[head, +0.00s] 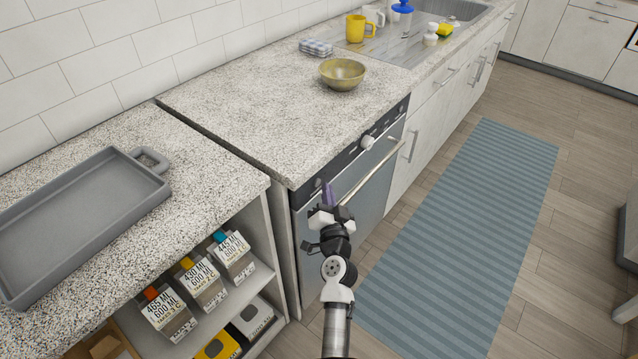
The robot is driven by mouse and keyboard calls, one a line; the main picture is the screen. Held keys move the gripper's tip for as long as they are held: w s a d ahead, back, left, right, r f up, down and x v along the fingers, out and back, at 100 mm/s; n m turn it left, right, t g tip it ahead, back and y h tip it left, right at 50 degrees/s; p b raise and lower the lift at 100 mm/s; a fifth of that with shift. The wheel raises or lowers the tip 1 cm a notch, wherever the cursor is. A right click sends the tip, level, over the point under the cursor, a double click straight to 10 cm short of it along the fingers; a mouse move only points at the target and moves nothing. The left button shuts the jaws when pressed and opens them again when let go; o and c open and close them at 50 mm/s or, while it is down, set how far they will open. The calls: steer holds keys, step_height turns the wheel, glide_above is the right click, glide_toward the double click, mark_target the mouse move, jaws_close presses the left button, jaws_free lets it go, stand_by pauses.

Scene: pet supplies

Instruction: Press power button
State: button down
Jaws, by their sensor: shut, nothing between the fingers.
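The built-in appliance (368,193) stands under the speckled counter, with a dark control panel (345,157) along its top edge and a long bar handle below. The panel carries a pale round knob (367,142) toward its right end. Small dark controls sit near the panel's left end, too small to tell which is the power button. My gripper (328,190) is shut and empty, with its purple fingers in front of the panel's left end. I cannot tell whether the fingertips touch the panel. The fingers hide part of it.
A grey tray (82,212) lies on the left counter, above a shelf with several cartons (200,281). A bowl (342,72) and a folded cloth (316,47) sit on the counter. Mugs stand near the sink. A blue striped rug (470,235) covers the floor at right.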

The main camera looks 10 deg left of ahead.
steer(key=shift+w+a, duration=0.15)
steer(key=shift+a, duration=0.2)
steer(key=shift+w+a, duration=0.15)
steer(key=shift+a, duration=0.05)
stand_by(0.4)
steer(key=shift+s+d+b, duration=0.35)
steer(key=shift+d, duration=0.25)
steer(key=s+d+b, duration=0.3)
steer(key=d, duration=0.2)
steer(key=shift+b, duration=0.4)
steer(key=shift+d, duration=0.1)
stand_by(2.1)
